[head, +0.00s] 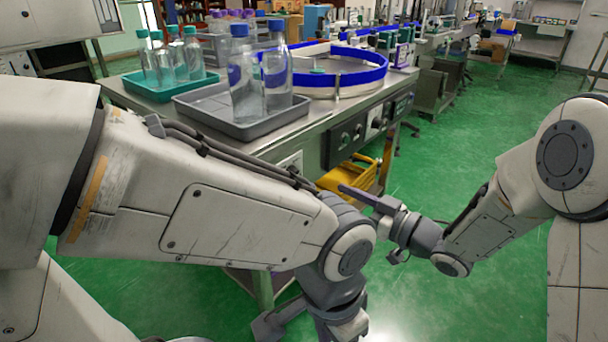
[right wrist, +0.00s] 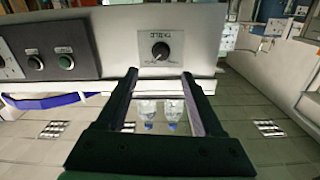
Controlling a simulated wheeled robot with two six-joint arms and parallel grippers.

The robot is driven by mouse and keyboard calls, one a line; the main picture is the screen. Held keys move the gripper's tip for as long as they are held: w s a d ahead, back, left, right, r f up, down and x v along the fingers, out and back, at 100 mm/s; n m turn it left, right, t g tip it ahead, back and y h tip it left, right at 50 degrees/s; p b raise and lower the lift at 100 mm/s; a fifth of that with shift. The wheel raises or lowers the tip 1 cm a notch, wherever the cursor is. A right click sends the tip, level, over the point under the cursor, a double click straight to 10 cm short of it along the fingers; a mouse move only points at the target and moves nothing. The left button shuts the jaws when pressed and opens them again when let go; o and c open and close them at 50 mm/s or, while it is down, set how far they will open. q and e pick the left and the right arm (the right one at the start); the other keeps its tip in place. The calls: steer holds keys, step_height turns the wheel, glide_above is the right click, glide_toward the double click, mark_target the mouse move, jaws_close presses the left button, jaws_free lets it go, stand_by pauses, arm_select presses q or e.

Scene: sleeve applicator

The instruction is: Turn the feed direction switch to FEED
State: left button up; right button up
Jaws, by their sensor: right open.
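The feed direction switch (right wrist: 160,51) is a round dark knob with a light pointer line on a pale plate in the right wrist view. The lettering beside it looks inverted and is too blurred to read. In the head view a pale plate (head: 290,163) on the table's front seems to carry it, partly hidden by my left arm. My right gripper (head: 369,222) is open and empty in front of the table; in the right wrist view its fingers (right wrist: 159,74) spread below the knob, apart from it. My left gripper (head: 305,325) is at the bottom edge, its jaws unclear.
A dark control panel (right wrist: 50,50) with buttons adjoins the plate. A grey tray (head: 205,118) with two tall blue-capped bottles and a teal tray (head: 135,90) stand on the table. A yellow bin (head: 345,183) is below. Green floor (head: 470,160) to the right is open.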

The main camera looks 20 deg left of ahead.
mark_target(297, 176)
steer(key=b+x, duration=0.2)
steer(key=x, duration=0.8)
steer(key=shift+a+r, duration=0.1)
steer(key=shift+a, duration=0.1)
jaws_close()
steer(key=shift+d, duration=0.15)
